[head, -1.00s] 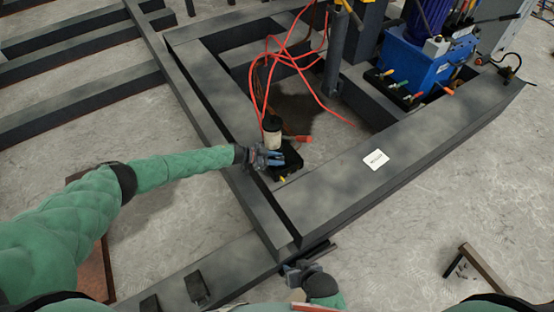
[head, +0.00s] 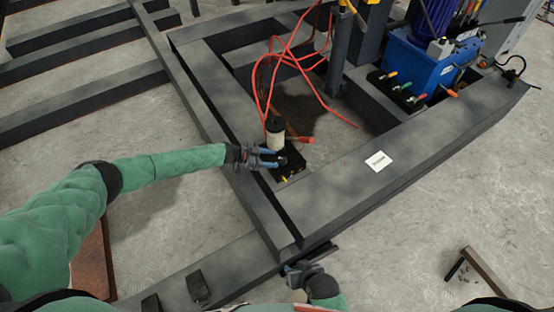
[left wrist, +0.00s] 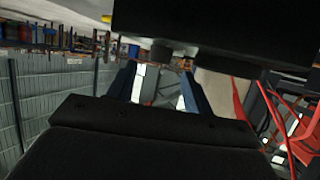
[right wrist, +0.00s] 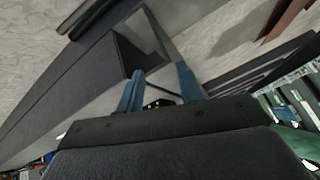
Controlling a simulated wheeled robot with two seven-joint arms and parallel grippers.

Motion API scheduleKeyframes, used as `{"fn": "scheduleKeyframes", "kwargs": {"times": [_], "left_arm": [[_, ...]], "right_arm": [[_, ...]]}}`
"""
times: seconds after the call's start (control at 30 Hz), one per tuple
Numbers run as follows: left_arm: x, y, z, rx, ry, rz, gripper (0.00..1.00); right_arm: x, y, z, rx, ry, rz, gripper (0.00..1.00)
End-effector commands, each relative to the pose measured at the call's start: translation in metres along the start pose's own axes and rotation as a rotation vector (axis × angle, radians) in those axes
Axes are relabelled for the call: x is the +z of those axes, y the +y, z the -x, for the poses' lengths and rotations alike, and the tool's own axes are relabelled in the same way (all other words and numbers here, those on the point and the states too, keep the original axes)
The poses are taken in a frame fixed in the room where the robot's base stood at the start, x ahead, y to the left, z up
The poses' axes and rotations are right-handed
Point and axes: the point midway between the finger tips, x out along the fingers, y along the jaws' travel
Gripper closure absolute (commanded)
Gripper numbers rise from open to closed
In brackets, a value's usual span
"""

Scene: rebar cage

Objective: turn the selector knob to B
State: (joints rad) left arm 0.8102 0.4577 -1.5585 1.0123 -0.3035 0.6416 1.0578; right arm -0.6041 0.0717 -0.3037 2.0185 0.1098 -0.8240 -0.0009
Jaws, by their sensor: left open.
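A small black box (head: 291,174) sits inside the corner of the dark steel frame, with a white cylinder with a black top (head: 274,132) at its back. My left gripper (head: 276,157) is open at the box's left side, its fingers apart and holding nothing that I can make out. In the left wrist view a large black body (left wrist: 215,30) fills the top, with dark round parts below it near the blue fingertips (left wrist: 160,68). I cannot make out the selector knob or its letters. My right gripper (head: 297,270) is open and empty beside the frame's near corner.
Red hoses (head: 290,65) loop behind the box, and a red-handled part (head: 301,139) sticks out beside it. The steel frame (head: 335,205) bounds the box. A blue power unit (head: 418,65) with coloured levers stands at the back right.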

Motion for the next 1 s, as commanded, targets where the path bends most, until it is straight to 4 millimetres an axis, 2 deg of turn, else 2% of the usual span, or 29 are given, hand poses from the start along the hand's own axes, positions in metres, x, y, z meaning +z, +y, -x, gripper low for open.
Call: {"fn": "scheduleKeyframes", "kwargs": {"times": [0.1,0.3,0.67,0.77,1.0], "left_arm": [[0.000,0.000,0.016,0.000,0.000,0.000,0.49],[0.000,0.000,0.031,0.000,0.000,0.000,0.49],[0.000,0.000,0.034,0.000,0.001,0.001,0.49],[0.000,0.003,0.029,-0.010,0.011,0.002,0.49],[-0.014,0.023,-0.017,-0.171,0.114,0.017,0.49]], "right_arm": [[-0.002,0.000,0.001,0.000,0.002,0.000,0.64],[-0.003,0.000,0.001,0.000,0.005,0.000,0.64],[-0.002,0.001,-0.001,0.001,0.004,0.001,0.64],[-0.001,0.003,-0.003,0.003,0.007,0.001,0.64],[0.021,0.009,-0.031,0.006,0.022,-0.001,0.64]]}}
